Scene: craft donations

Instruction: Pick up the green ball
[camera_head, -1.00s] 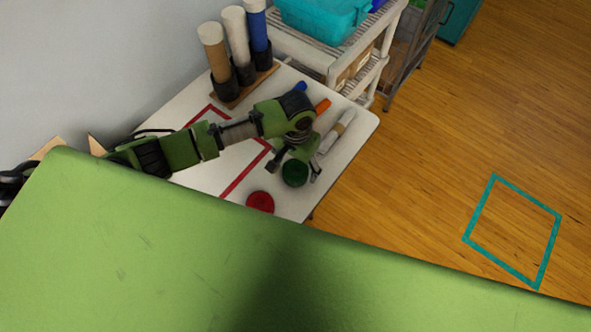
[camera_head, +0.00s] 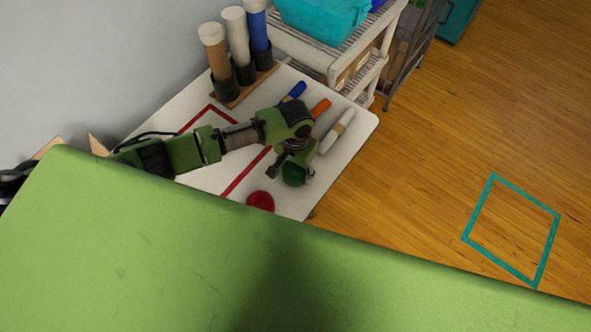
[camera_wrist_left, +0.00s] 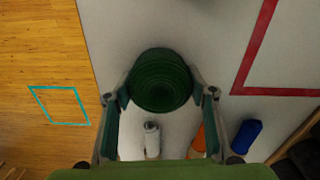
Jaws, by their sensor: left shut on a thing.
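The green ball (camera_head: 294,175) is at the near right part of the white table, under my left gripper (camera_head: 292,171). In the left wrist view the ball (camera_wrist_left: 160,76) is dark green with ring-like ridges, and it sits between the two fingers of my left gripper (camera_wrist_left: 160,92). The fingers are shut on its sides. I cannot tell whether the ball touches the table or is slightly above it. My right gripper is not in view.
A red round object (camera_head: 260,201) lies close by at the table's near edge. Blue (camera_head: 293,92), orange (camera_head: 320,107) and white (camera_head: 338,130) cylinders lie behind the gripper. Upright rolls stand at the back left. A white shelf cart (camera_head: 332,58) stands behind the table (camera_head: 362,122).

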